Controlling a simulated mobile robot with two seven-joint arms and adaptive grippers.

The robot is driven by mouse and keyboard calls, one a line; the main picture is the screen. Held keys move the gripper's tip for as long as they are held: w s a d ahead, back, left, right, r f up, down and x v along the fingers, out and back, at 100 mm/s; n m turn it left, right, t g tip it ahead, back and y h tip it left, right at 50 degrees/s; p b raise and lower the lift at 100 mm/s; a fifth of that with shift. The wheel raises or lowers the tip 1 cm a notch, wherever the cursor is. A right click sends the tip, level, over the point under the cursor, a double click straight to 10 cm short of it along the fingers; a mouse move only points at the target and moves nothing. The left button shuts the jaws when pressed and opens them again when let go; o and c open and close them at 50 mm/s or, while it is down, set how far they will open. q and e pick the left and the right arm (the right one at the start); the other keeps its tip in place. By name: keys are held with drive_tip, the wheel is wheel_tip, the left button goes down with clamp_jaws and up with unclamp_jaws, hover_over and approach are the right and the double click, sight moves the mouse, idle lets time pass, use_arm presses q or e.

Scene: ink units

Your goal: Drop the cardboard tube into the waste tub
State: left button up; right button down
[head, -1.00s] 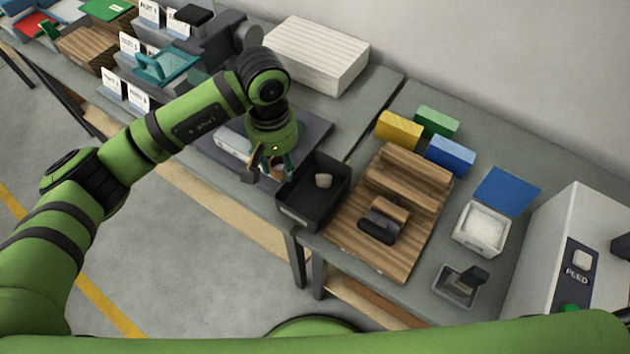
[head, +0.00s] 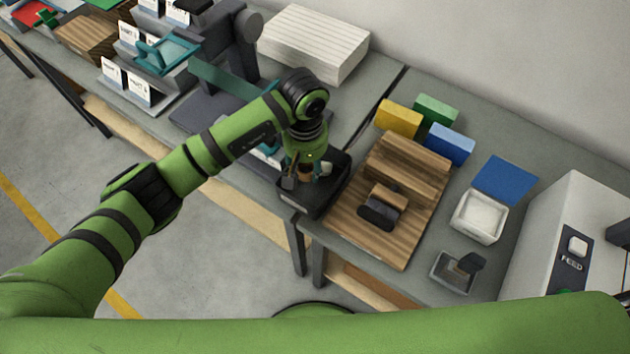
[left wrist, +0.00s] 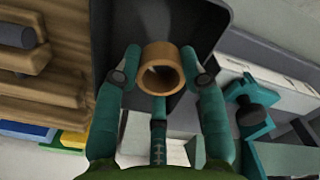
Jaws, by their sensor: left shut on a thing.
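The cardboard tube (left wrist: 160,50) is a short tan ring, gripped between the teal fingers of my left gripper (left wrist: 161,76) in the left wrist view. In the head view my left gripper (head: 305,172) points down over the waste tub, with a bit of the brown tube (head: 306,175) showing. The waste tub (head: 297,204) is a black open box near the table's front edge. Its dark inside (left wrist: 205,20) lies behind the tube in the left wrist view. A pale crumpled piece (head: 327,168) shows in the tub. My right gripper is not in view.
A wooden slatted stand (head: 375,248) stands close to the right of the tub. Yellow (head: 398,119), green and blue blocks lie behind it. A white paper stack (head: 314,45) lies at the back. A grey machine (head: 568,235) stands at the far right.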

use_arm(q)
drive_tip(key=o, duration=0.8)
drive_tip(key=shift+o, duration=0.2)
drive_tip(key=shift+r, duration=0.1)
wheel_tip(320, 180, up, 12)
